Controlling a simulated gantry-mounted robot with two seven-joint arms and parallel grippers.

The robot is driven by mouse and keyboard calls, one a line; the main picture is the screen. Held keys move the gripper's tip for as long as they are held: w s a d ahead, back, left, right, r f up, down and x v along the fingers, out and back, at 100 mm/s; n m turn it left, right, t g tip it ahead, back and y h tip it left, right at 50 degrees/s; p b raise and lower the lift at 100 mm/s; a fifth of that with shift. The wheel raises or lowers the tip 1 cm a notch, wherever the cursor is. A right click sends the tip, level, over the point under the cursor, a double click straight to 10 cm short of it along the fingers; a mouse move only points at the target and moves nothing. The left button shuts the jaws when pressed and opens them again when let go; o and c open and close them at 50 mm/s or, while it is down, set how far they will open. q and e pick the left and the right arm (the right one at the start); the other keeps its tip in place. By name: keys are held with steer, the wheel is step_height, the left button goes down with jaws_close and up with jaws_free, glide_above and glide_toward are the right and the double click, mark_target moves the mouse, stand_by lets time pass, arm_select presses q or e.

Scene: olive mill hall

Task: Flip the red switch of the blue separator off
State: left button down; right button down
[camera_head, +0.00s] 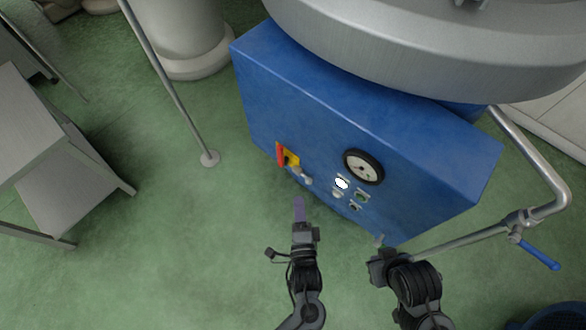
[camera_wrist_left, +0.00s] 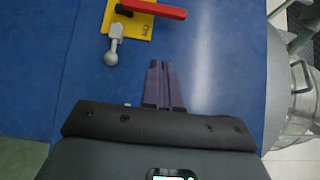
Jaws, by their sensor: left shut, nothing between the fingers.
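The blue separator (camera_head: 300,100) stands in the middle of the head view, with a large steel bowl on top. Its red switch (camera_head: 281,154) sits on a yellow plate (camera_head: 291,157) on the front face. In the left wrist view the red switch handle (camera_wrist_left: 158,9) lies across the yellow plate (camera_wrist_left: 128,22) and points right. My left gripper (camera_head: 299,203) is shut and empty, in front of the panel and below the switch. Its purple fingers (camera_wrist_left: 163,86) show below and right of the plate. My right gripper (camera_head: 378,243) is near the separator's lower right; its fingers are too small to judge.
A grey ball-ended knob (camera_head: 306,180) sticks out just below the yellow plate. A dial gauge (camera_head: 363,167) and several small buttons are right of it. A steel pipe with a blue-handled valve (camera_head: 540,254) is at right. A thin post (camera_head: 209,158) stands left; green floor is clear between.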

arm_select(q)
steer(key=shift+w+a, duration=0.1)
steer(key=shift+a, duration=0.05)
steer(key=b, duration=0.5)
glide_toward(283, 155)
steer(key=w+d, duration=0.3)
steer(key=w+a+b, duration=0.1)
steer(key=w+a, duration=0.1)
steer(key=w, duration=0.1)
steer(key=shift+w+a+r, duration=0.1)
steer(key=shift+a+r, duration=0.05)
steer(key=shift+a, duration=0.25)
